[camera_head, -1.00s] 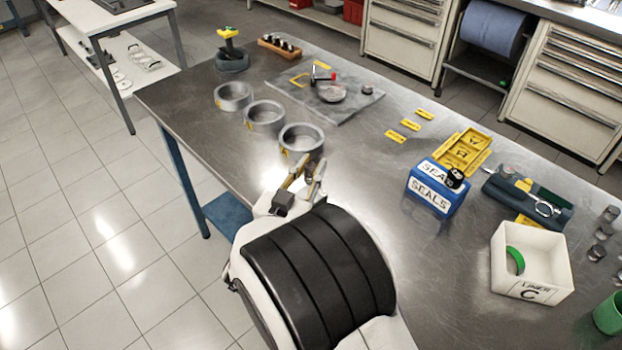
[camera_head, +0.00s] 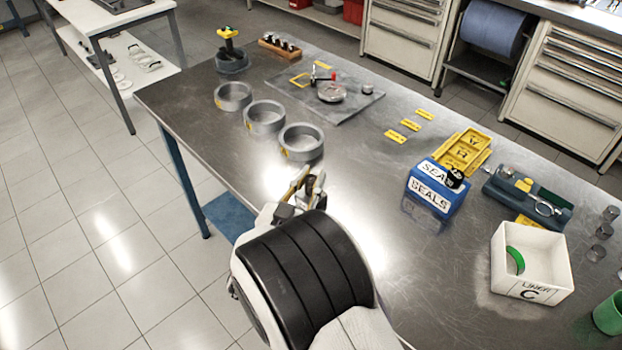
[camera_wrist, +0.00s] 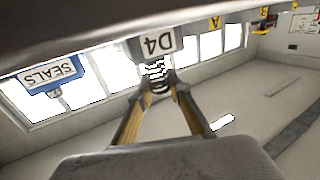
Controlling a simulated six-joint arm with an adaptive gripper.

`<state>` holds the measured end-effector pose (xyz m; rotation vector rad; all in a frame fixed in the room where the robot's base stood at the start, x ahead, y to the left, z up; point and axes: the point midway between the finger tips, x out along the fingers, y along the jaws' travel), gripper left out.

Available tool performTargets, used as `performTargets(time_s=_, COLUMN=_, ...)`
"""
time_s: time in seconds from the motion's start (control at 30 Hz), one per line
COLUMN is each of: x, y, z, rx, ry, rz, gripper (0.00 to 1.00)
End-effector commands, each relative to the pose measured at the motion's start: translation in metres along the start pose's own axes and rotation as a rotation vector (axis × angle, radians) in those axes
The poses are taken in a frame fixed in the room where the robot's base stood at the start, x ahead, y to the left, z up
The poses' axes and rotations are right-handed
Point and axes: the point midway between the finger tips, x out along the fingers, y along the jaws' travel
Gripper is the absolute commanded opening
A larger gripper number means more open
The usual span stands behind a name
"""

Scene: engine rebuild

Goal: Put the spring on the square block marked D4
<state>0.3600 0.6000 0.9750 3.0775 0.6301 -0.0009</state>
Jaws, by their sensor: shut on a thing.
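My gripper (camera_wrist: 157,92) is shut on the spring (camera_wrist: 156,72), a small dark coil between its fingertips in the wrist view. A white D4 label (camera_wrist: 152,43) shows just beyond the spring, on a grey body; the spring overlaps its lower edge, and I cannot tell if they touch. The block's full shape is hidden. In the head view my gripper (camera_head: 307,184) is over the near edge of the steel bench, close to the nearest grey ring. I cannot make out the spring or the D4 block there.
Three grey rings (camera_head: 301,142) stand in a row along the bench's left side. A blue SEALS box (camera_head: 437,190), yellow tray (camera_head: 463,152) and white liner box (camera_head: 531,262) stand to the right. A grey mat (camera_head: 350,100) lies at the back.

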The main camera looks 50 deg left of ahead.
Motion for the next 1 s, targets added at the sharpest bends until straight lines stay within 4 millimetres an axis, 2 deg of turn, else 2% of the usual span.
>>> performTargets(time_s=0.23, x=0.000, y=0.000, z=0.003, rx=0.000, ry=0.000, rz=0.000, gripper=0.00)
performTargets(time_s=0.27, x=0.000, y=0.000, z=0.003, rx=0.001, ry=0.000, rz=0.000, gripper=0.26)
performTargets(time_s=0.3, x=0.000, y=0.000, z=0.003, rx=0.001, ry=0.000, rz=0.000, gripper=0.35)
performTargets(time_s=0.8, x=0.000, y=0.000, z=-0.001, rx=0.000, ry=0.000, rz=0.000, gripper=0.35)
performTargets(time_s=1.0, x=-0.015, y=-0.001, z=-0.001, rx=0.000, ry=0.000, rz=-0.002, gripper=0.35)
